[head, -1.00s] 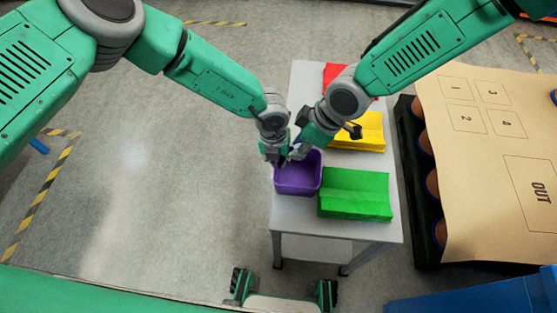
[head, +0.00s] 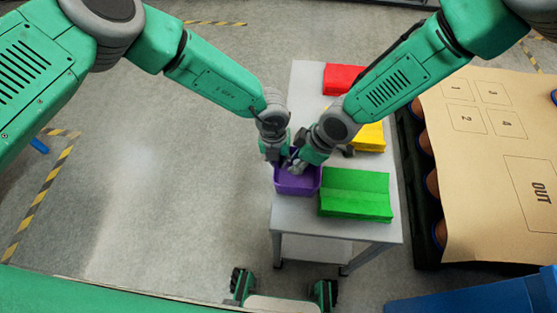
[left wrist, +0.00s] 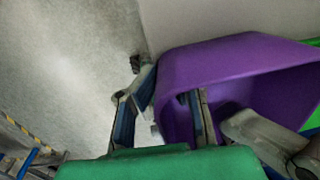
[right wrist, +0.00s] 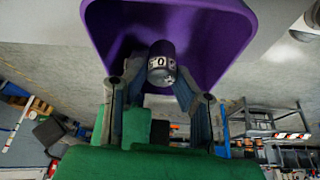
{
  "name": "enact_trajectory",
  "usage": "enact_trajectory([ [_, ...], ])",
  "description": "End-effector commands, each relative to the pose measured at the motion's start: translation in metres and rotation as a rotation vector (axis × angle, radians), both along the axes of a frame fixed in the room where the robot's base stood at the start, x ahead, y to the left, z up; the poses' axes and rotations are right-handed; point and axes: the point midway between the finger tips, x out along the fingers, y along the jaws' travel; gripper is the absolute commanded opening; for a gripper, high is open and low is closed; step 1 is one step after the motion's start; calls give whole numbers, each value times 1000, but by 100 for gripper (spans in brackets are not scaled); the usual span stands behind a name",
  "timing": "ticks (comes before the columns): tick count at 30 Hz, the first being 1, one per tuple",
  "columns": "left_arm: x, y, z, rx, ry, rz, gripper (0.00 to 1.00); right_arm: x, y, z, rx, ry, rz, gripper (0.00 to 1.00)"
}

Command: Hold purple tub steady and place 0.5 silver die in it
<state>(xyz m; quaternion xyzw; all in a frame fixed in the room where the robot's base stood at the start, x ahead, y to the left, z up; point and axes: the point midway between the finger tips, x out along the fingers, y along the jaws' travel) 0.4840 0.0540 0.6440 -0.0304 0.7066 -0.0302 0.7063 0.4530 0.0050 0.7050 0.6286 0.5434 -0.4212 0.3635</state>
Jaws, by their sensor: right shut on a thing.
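The purple tub (head: 298,187) stands upright at the left edge of the small table. My left gripper (left wrist: 172,95) straddles the tub's wall in the left wrist view, one finger outside and one inside. Whether it squeezes the wall is unclear. My right gripper (right wrist: 150,85) is shut on a dark grey die (right wrist: 162,62) with pale markings. The die is between its fingertips, over or inside the tub's opening (right wrist: 225,30); its height above the bottom cannot be told. In the head view the grippers hide the die and much of the tub's inside.
A brown board marked OUT (head: 480,170) lies farther right. The floor at left is open.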

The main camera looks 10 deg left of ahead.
Motion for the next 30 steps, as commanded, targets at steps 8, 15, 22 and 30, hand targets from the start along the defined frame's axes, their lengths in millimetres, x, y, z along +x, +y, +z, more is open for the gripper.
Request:
enact_trajectory([
  [8, 0, 0, 0, 0, 0, 0, 0, 0, 0, -4, 0, 0, 0, 0],
  [15, 0, 0, 0, 0, 0, 0, 0, 0, 0, -4, 0, 0, 0, 46],
  [22, 0, 0, 0, 0, 0, 0, 0, 0, -1, -3, 0, 0, 0, 46],
  [30, 0, 0, 0, 0, 0, 0, 0, -1, -13, 28, 1, -3, -1, 46],
])
